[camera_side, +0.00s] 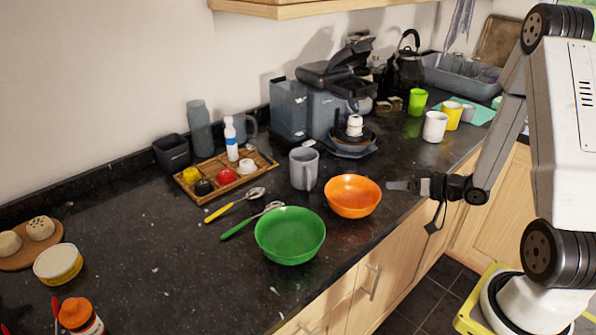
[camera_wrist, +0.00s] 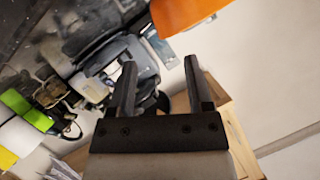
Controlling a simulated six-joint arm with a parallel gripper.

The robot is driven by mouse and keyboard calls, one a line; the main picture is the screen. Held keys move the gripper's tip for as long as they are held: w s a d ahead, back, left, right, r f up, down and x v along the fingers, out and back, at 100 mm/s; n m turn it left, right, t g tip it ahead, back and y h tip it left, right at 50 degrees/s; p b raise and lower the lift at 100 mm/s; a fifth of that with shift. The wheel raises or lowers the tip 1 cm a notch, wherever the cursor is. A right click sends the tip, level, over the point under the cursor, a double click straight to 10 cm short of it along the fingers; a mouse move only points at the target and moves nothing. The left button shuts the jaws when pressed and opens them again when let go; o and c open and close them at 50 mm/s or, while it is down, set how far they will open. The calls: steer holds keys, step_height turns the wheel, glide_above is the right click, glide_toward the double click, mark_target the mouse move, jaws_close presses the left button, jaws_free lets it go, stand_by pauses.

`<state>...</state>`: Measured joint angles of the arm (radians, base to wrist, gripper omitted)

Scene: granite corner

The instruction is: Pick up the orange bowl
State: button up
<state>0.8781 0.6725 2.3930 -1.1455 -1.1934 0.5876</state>
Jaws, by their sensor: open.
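The orange bowl (camera_side: 352,197) stands upright on the dark counter near its front edge, just right of and behind a green bowl (camera_side: 290,236). My gripper (camera_side: 397,186) is just to the right of the orange bowl at about rim height in the side view, with a small gap that is hard to judge. In the wrist view my gripper (camera_wrist: 159,80) has its two fingers apart with nothing between them. Part of the orange bowl (camera_wrist: 182,12) shows at the top of that view, beyond the fingertips.
A grey mug (camera_side: 303,168) stands behind the orange bowl. Two spoons (camera_side: 235,206) lie left of it. A coffee machine (camera_side: 335,98), a white cup (camera_side: 434,126) and a yellow cup (camera_side: 452,115) stand farther back. The counter's front edge is close to the bowls.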

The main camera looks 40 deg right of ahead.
mark_target(372, 182)
steer(key=shift+x, duration=1.1)
steer(key=shift+w, duration=0.1)
steer(key=shift+x, duration=2.5)
steer(key=shift+r, duration=0.1)
jaws_close()
